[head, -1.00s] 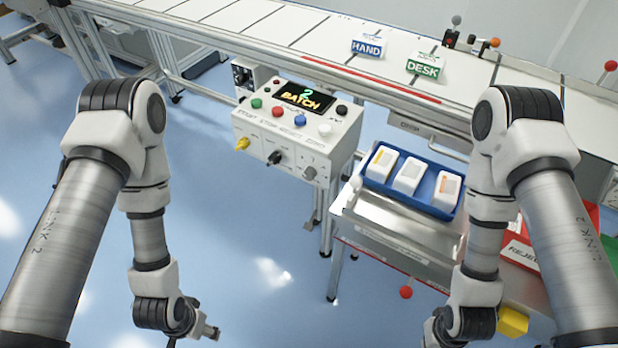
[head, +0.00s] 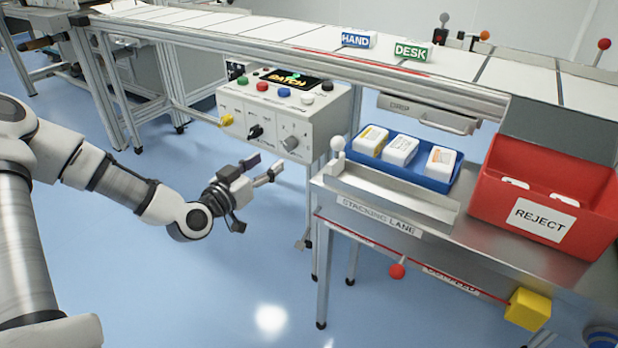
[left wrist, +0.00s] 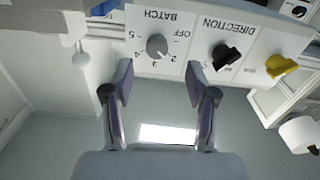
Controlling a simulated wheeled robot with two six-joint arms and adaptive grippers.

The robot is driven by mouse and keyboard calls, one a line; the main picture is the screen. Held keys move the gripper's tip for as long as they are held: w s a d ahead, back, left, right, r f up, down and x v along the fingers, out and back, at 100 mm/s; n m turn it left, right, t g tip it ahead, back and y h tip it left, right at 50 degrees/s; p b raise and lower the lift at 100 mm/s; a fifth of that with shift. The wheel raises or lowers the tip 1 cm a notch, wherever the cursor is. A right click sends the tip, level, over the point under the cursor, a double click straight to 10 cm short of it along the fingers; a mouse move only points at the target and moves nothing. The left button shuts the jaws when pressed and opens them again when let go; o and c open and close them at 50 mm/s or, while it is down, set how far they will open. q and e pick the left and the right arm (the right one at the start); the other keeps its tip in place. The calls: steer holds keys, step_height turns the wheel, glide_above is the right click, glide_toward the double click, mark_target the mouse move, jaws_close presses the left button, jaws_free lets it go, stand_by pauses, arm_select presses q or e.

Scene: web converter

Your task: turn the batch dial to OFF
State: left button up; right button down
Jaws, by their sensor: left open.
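The batch dial (head: 290,143) is a grey round knob on the sloped front face of the white control box (head: 315,115). In the left wrist view the dial (left wrist: 157,45) appears upside down, with OFF and numbers around it; its pointer seems to face the 2. My left gripper (head: 264,167) is open and empty, below and in front of the box, apart from the dial. In the left wrist view its two fingers (left wrist: 160,82) stand apart, with the dial beyond the gap between them. My right gripper is out of view.
A black direction knob (head: 255,131) and a yellow knob (head: 226,120) sit left of the dial. Buttons and a BATCH display (head: 286,80) are on top. A stacking-lane table with a white ball-topped post (head: 338,146) stands close right. The conveyor (head: 240,32) runs behind.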

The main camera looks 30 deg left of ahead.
mark_target(287, 146)
arm_select(q)
steer(key=w+b, duration=0.1)
steer(key=w, duration=0.3)
steer(key=w+d+b, duration=0.1)
steer(key=w, duration=0.1)
steer(key=shift+w+r+b, duration=0.15)
steer(key=shift+w+b, duration=0.2)
steer(key=shift+w+r, duration=0.15)
steer(key=shift+w, duration=0.4)
jaws_close()
